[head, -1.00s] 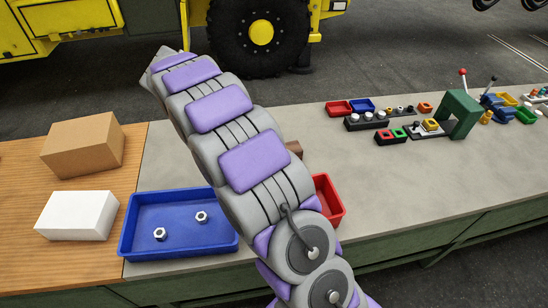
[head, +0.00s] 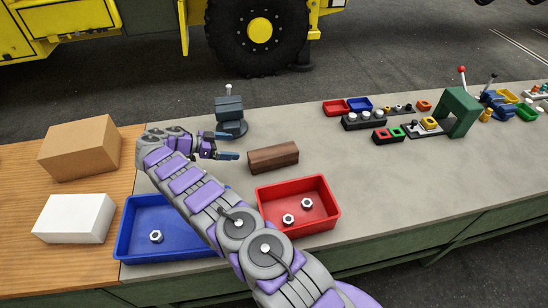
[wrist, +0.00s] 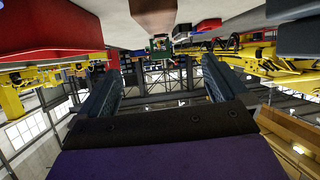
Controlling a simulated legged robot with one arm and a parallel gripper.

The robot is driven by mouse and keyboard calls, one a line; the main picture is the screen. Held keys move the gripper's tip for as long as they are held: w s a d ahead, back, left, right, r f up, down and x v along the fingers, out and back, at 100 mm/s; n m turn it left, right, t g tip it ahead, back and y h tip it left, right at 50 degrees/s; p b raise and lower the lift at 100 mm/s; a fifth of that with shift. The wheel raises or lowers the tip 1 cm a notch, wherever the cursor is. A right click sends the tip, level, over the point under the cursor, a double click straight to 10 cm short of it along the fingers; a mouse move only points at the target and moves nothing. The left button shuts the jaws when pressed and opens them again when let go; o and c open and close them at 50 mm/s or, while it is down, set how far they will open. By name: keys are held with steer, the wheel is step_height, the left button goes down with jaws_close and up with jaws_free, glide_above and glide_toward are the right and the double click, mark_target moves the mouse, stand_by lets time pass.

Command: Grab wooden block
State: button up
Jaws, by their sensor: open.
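The dark brown wooden block (head: 273,158) lies lengthwise on the grey bench top, behind the red tray. My gripper (head: 229,146) is open and empty just left of the block, low over the bench. Its two dark blue fingers point right toward the block's left end, with a small gap between. In the wrist view, my gripper's fingers (wrist: 160,60) stand wide apart, and the brown block (wrist: 153,12) shows at the top edge between them, partly cut off. The wrist picture appears upside down.
A dark grey vise (head: 229,117) stands close behind my gripper. The red tray (head: 335,223) with nuts is in front of the block. My arm partly covers the blue tray (head: 122,240). A cardboard box (head: 80,148) and white box (head: 75,218) stand left.

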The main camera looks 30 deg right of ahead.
steer(key=b, duration=0.2)
glide_toward(271, 152)
steer(key=shift+s+d+f+m, duration=0.15)
steer(key=shift+d+f, duration=0.15)
steer(key=shift+d, duration=0.25)
steer(key=shift+d+f+m, duration=0.15)
steer(key=shift+d+f, duration=0.15)
steer(key=shift+d, duration=0.25)
steer(key=shift+s+d+f, duration=0.15)
steer(key=shift+d+f, duration=0.15)
steer(key=shift+d, duration=0.1)
steer(key=x, duration=0.5)
steer(key=shift+d+r+b, duration=0.1)
steer(key=shift+d+b, duration=0.25)
steer(key=shift+b, duration=0.05)
steer(key=shift+a, duration=0.25)
steer(key=shift+a+r, duration=0.1)
steer(key=shift+a, duration=0.1)
steer(key=c, duration=0.3)
steer(key=shift+d, duration=0.25)
steer(key=c, duration=1.2)
